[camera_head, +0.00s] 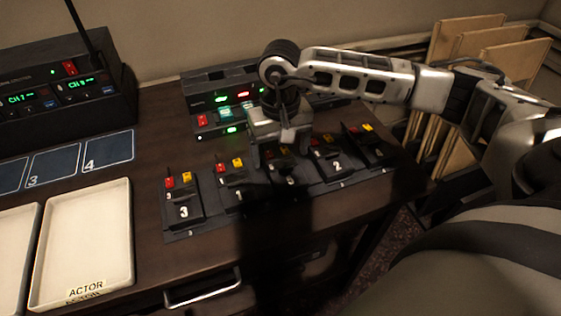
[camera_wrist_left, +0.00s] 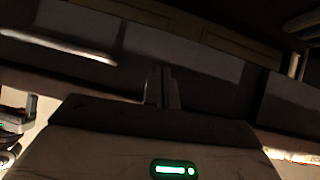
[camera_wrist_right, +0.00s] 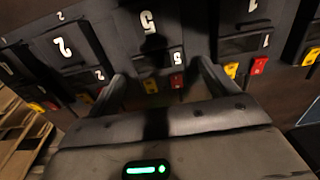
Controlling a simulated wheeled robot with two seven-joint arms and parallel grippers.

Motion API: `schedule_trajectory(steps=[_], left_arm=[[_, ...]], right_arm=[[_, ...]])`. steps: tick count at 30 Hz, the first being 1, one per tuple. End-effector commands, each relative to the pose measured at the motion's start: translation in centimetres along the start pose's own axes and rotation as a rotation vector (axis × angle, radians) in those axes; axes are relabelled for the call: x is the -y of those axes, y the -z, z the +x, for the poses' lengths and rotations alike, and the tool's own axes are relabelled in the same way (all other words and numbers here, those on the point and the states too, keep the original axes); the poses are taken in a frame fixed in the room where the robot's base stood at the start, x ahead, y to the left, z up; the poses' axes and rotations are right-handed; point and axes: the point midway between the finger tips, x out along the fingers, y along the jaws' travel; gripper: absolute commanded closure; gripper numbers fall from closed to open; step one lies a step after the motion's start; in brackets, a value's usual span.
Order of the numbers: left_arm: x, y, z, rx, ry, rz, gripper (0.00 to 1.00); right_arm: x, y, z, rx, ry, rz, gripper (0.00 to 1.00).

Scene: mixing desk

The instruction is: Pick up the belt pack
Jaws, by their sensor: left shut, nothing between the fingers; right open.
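Several black belt packs with red and yellow buttons stand in a row of numbered slots on the dark desk. They include pack 3 (camera_head: 184,211), pack 1 (camera_head: 239,196) and pack 2 (camera_head: 336,165). My right gripper (camera_head: 280,157) is open above the middle pack, which lies in shadow and is partly hidden in the head view. In the right wrist view that pack reads 5 (camera_wrist_right: 148,25), and the open fingers (camera_wrist_right: 161,76) point at its button end, one to each side. My left gripper (camera_wrist_left: 162,86) is shut and empty, outside the head view.
A radio unit (camera_head: 70,92) with an antenna stands at back left. A lit device (camera_head: 215,100) sits behind the packs. Numbered cards (camera_head: 108,150) and an ACTOR tray (camera_head: 85,240) are at left. Wooden boards (camera_head: 465,80) lean at right. A drawer handle (camera_head: 203,288) is at the front.

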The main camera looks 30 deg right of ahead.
Motion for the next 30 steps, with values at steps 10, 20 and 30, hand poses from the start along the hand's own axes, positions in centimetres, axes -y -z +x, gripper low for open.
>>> schedule_trajectory(steps=[10, 20, 30], left_arm=[[0.1, -0.2, 0.0, 0.007, 0.002, 0.007, 1.00], [0.1, -0.2, 0.0, 0.008, 0.001, 0.007, 1.00], [0.1, -0.3, 0.1, 0.008, 0.001, 0.006, 1.00]], right_arm=[[0.0, 0.0, 2.1, -0.001, 0.000, 0.000, 0.15], [0.0, 0.1, 2.0, -0.001, 0.001, 0.000, 0.66], [0.0, 0.1, 1.6, -0.002, 0.001, 0.000, 0.66]])
